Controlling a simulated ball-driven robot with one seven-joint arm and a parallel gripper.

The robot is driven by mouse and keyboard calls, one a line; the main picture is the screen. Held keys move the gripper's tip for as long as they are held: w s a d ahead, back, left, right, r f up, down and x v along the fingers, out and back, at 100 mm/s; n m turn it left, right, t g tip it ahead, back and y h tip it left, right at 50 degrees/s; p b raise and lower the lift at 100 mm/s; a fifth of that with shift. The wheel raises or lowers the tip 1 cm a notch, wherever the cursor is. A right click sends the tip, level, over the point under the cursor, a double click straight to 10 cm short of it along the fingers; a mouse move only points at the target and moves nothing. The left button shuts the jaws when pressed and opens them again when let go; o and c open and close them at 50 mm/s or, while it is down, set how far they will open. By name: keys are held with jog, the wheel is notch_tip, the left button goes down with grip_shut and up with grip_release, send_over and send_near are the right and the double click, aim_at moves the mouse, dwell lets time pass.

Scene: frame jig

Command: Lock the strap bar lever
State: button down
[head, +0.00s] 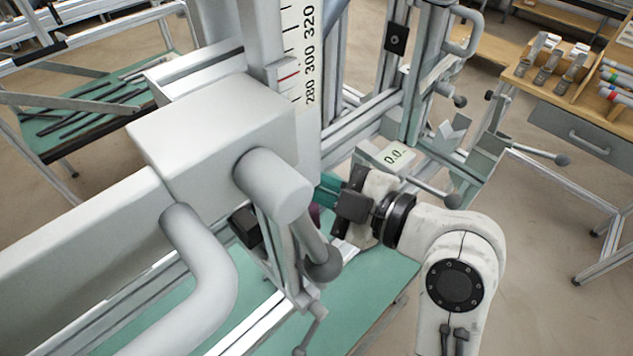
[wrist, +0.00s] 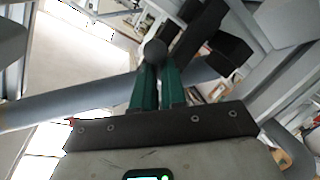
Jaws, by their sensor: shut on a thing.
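My gripper (wrist: 155,72) has green fingers, close together on a dark grey ball knob (wrist: 154,50) at their tips in the wrist view. Which lever carries this knob is hard to tell; a dark arm (wrist: 188,45) lies just behind it. In the head view my gripper (head: 328,190) reaches left from the dark wrist joint, and its fingertips are hidden behind the near grey clamp parts. A large grey lever with a ball end (head: 322,264) hangs in front of it; I cannot tell whether it is the strap bar lever.
A thick white beam and block (head: 210,140) with a bent handle (head: 200,270) fill the near left. A scale post (head: 302,55) stands behind. A rod with a ball end (head: 562,160) juts out right. A bench with a drawer (head: 590,140) stands far right.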

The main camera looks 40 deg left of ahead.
jog(key=shift+w+d+f+m, duration=0.25)
jog(key=shift+w+f+m, duration=0.05)
jog(key=shift+f+m, duration=0.15)
jog(key=c, duration=1.3)
grip_release()
jog(key=shift+w+d, duration=0.1)
jog(key=shift+o, duration=0.6)
jog(key=shift+s+r, duration=0.1)
jog(key=shift+s, duration=0.1)
jog(key=w+d+r+b, duration=0.1)
jog(key=d+b, duration=0.1)
jog(key=d, duration=0.8)
jog(key=shift+d+r, duration=0.2)
jog(key=shift+r, duration=0.15)
jog(key=shift+w, duration=0.1)
